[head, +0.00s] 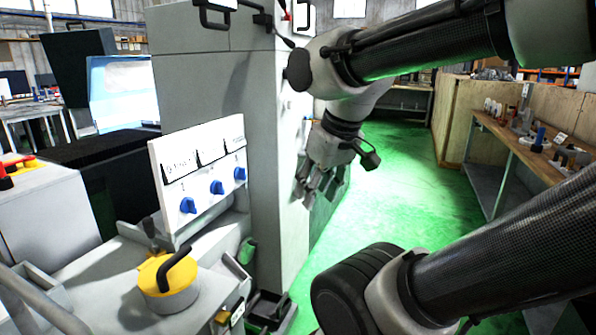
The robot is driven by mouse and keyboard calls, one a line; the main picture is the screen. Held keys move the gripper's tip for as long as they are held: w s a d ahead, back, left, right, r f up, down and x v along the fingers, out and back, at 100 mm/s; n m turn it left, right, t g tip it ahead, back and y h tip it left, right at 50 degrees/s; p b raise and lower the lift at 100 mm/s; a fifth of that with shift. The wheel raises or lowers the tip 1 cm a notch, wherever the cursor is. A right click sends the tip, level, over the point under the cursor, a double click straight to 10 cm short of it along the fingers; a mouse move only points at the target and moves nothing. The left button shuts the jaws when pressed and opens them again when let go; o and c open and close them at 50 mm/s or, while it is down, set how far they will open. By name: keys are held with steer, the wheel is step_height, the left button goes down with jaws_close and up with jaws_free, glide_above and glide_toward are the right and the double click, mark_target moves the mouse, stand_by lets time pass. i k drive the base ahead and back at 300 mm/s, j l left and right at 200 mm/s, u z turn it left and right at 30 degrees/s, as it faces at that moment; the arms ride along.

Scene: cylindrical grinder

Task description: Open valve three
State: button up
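A white upright panel (205,144) stands at the left of the head view with three blue valve knobs in a row, numbered 1 to 3. Knob 1 (188,205) is at the left and knob 2 (216,187) is in the middle. Valve three's knob (239,174) is at the right end, nearest the tall grey cabinet. My gripper (318,192) hangs fingers-down to the right of the cabinet, well apart from the panel. Its fingers look spread and nothing shows between them, though they are small and partly shaded.
A yellow cap with a black handle (168,285) sits on the machine in front of the panel. A wooden workbench (530,150) is at the right. Green floor (415,210) is open between.

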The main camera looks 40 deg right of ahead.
mark_target(240, 173)
steer(key=z, duration=0.5)
steer(key=i+l+z, duration=0.1)
steer(key=i+l, duration=0.2)
steer(key=l, duration=0.15)
steer(key=i+l+z, duration=0.1)
steer(key=i+l, duration=0.25)
steer(key=l, duration=0.1)
